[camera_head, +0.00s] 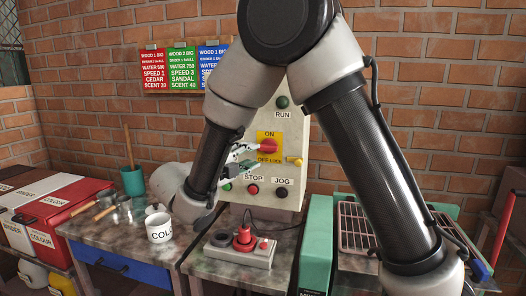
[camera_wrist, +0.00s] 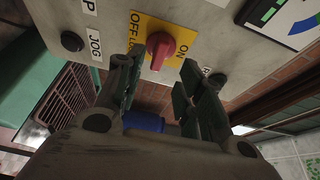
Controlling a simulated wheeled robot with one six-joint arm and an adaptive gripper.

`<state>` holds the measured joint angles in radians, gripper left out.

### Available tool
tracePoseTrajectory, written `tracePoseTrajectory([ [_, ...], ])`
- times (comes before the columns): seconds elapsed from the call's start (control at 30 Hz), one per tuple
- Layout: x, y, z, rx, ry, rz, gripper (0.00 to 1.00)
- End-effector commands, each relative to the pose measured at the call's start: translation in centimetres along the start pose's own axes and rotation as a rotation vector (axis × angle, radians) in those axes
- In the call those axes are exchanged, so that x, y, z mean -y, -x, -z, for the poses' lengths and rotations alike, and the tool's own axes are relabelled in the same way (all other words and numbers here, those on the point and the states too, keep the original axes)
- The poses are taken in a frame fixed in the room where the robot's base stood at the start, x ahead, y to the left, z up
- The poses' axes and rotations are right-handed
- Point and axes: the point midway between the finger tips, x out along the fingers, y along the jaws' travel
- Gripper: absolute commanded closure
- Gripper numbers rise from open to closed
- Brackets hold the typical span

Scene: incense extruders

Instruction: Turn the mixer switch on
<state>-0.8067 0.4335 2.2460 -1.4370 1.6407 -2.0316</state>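A red rotary switch (camera_head: 268,146) sits on a yellow plate marked ON and OFF LOCK, on an upright beige control panel (camera_head: 293,133). In the wrist view the red switch (camera_wrist: 160,46) shows just beyond my fingertips, between their lines. I cannot tell exactly which mark its handle points to. My gripper (camera_head: 243,160) is at the left of the switch in the head view. In the wrist view my gripper (camera_wrist: 158,72) has its two fingers spread apart with nothing between them. They appear apart from the switch, though the exact gap is unclear.
The panel also has a RUN button (camera_head: 282,102), a red STOP button (camera_head: 253,190), a JOG button (camera_head: 281,193) and a yellow part (camera_head: 294,161) close to the switch. Below stand a control box (camera_head: 258,257), a white cup (camera_head: 159,228) and a green machine (camera_head: 316,248).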

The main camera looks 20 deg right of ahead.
Motion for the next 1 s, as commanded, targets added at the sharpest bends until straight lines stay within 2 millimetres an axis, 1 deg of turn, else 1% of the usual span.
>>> tracePoseTrajectory([
  [0.2,0.0,-3.7,0.1,-0.005,-0.001,-0.002,0.62],
  [0.3,0.0,-5.3,0.1,-0.004,-0.002,-0.002,0.62],
  [0.4,0.0,-6.4,0.1,-0.003,-0.002,-0.002,0.62],
  [0.53,-0.1,-7.1,0.1,-0.002,-0.003,-0.003,0.62],
  [0.77,-0.1,-7.1,0.1,-0.001,-0.003,-0.003,0.62],
  [0.97,-0.1,-7.1,0.1,-0.001,-0.003,-0.003,0.97],
  [1.0,-0.1,-7.1,0.1,-0.001,-0.003,-0.003,1.00],
])
